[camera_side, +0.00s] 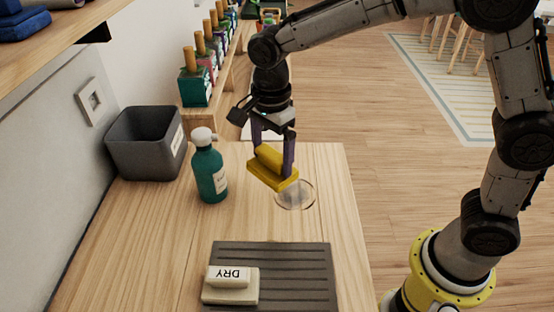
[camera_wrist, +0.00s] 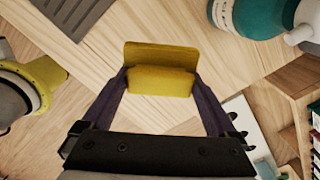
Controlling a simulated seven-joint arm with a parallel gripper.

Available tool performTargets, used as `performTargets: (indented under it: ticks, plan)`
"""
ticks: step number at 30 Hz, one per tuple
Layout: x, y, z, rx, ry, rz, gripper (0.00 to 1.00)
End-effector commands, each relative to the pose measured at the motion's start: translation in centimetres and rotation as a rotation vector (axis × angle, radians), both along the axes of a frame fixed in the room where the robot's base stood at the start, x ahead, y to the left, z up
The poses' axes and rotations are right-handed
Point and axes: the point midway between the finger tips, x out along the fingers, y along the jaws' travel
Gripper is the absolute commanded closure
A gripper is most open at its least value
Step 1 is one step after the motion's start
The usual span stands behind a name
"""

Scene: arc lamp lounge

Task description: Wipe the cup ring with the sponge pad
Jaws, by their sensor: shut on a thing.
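My gripper (camera_side: 273,142) is shut on the yellow sponge pad (camera_side: 268,174), holding it by its raised grip. In the wrist view the pad (camera_wrist: 160,55) sits between my two fingers (camera_wrist: 163,85). The cup ring (camera_side: 302,194) is a thin dark circle on the wooden table, near its right edge. In the side view the pad overlaps the ring's upper left part. I cannot tell whether the pad touches the table. The ring does not show in the wrist view, where the pad and gripper cover the middle.
A teal bottle (camera_side: 211,172) stands left of the pad, with a grey bin (camera_side: 146,146) behind it. A dark ribbed mat (camera_side: 290,278) at the front bears a pale block marked DRY (camera_side: 230,288). Bare table (camera_side: 165,225) lies between.

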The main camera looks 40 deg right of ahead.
Motion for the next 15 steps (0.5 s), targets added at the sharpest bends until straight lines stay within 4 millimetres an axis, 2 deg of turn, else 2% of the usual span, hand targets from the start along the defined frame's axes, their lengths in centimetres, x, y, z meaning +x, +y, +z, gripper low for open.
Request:
performTargets:
  ticks: [8,15]
  plan:
    - [0.1,-0.5,-1.2,0.000,0.002,-0.012,0.51]
    - [0.1,-0.5,-3.2,0.000,0.001,-0.011,0.51]
